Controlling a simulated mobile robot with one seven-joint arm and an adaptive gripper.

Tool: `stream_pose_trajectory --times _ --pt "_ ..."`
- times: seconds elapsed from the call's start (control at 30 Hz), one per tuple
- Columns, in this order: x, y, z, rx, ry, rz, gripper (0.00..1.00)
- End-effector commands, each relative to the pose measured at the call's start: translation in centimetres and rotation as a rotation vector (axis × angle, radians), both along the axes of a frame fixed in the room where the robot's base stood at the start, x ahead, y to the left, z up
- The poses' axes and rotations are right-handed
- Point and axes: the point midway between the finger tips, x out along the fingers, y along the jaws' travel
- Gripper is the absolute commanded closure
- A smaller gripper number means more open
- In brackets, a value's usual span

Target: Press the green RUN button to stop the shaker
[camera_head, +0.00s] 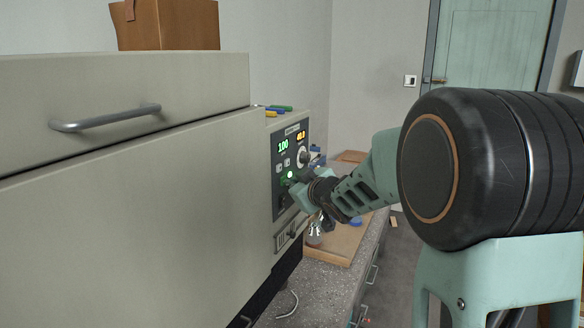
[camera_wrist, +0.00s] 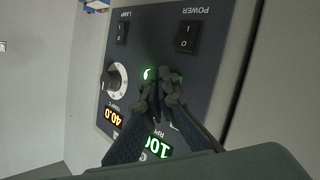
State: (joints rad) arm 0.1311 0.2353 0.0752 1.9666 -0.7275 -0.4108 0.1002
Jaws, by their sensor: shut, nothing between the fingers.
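The shaker is the large beige cabinet (camera_head: 150,190) filling the left of the head view. Its dark control panel (camera_head: 277,188) shows a green 100 and an orange 40.0. The green-lit RUN button (camera_head: 290,174) glows on the panel; in the wrist view the green glow (camera_wrist: 149,74) shows just left of the fingertips, partly hidden by them. My gripper (camera_head: 296,189) is shut and empty, its tips right at the panel beside the glow. In the wrist view the fingertips (camera_wrist: 167,84) overlap the panel; I cannot tell whether they touch the button.
A wooden tray (camera_head: 340,245) with small items lies on the bench below. A cardboard box (camera_head: 170,25) stands on top of the cabinet.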

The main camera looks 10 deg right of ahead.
Motion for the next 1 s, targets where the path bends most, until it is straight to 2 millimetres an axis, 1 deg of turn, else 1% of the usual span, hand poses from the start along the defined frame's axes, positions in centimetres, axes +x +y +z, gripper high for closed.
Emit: stream_pose_trajectory --times 0.13,0.47,1.0 --pt "-0.3 -0.6 0.1 0.0 0.001 -0.002 1.0" --pt "-0.5 -0.8 0.1 -0.001 0.001 -0.003 1.0" --pt "-3.4 -5.2 0.2 -0.001 0.001 -0.003 1.0"
